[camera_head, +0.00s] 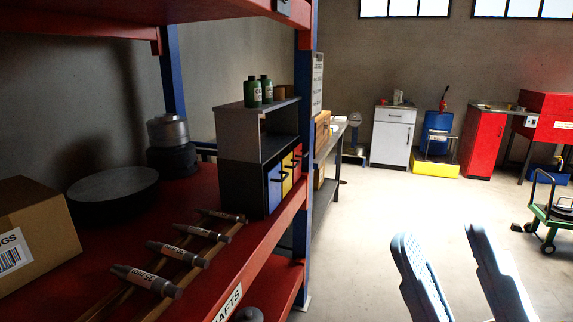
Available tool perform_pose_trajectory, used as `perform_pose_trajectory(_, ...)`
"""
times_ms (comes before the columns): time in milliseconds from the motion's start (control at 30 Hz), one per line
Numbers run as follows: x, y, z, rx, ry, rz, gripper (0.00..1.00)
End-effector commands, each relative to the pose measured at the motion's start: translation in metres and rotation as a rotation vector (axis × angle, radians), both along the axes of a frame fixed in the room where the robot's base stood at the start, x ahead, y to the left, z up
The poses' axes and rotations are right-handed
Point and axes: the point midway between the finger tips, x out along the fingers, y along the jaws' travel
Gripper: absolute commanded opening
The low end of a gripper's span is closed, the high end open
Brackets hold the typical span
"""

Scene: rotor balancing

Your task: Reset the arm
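My gripper (448,246) shows at the lower right of the head view. Its two long pale fingers point up and stand apart, with bare floor visible between them. It holds nothing that I can see. The rest of my arm is outside the picture. The fingers are to the right of the red shelf (285,205), over the open floor, and do not touch it.
The shelf bears several labelled shafts (178,254), a cardboard box (35,235), a dark disc (112,190) and a binder rack (238,185). A blue upright (303,150) edges it. A green cart (550,218) stands right. Floor (375,215) between is clear.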

Motion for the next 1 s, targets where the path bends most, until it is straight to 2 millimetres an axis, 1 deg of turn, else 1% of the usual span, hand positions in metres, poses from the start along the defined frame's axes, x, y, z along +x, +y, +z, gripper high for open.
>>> perform_pose_trajectory(33, -0.005, -0.006, -0.017, 0.049, 0.081, 0.009, 0.37)
perform_pose_trajectory(167, -0.016, -0.025, -0.055, 0.179, 0.277, 0.032, 0.37)
perform_pose_trajectory(300, -0.035, -0.043, -0.099, 0.317, 0.489, 0.046, 0.37)
perform_pose_trajectory(367, -0.045, -0.05, -0.118, 0.373, 0.579, 0.048, 0.37)
perform_pose_trajectory(467, -0.065, -0.062, -0.149, 0.467, 0.728, 0.047, 0.37)
perform_pose_trajectory(500, -0.075, -0.067, -0.161, 0.505, 0.788, 0.046, 0.37)
perform_pose_trajectory(567, -0.09, -0.073, -0.179, 0.559, 0.877, 0.04, 0.37)
perform_pose_trajectory(600, -0.1, -0.078, -0.19, 0.595, 0.936, 0.035, 0.37)
perform_pose_trajectory(667, -0.117, -0.084, -0.207, 0.65, 1.025, 0.026, 0.37)
perform_pose_trajectory(700, -0.129, -0.088, -0.217, 0.685, 1.082, 0.019, 0.37)
perform_pose_trajectory(800, -0.159, -0.097, -0.239, 0.765, 1.213, -0.004, 0.37)
perform_pose_trajectory(900, -0.184, -0.104, -0.254, 0.83, 1.315, -0.024, 0.37)
perform_pose_trajectory(1000, -0.202, -0.109, -0.264, 0.874, 1.384, -0.043, 0.37)
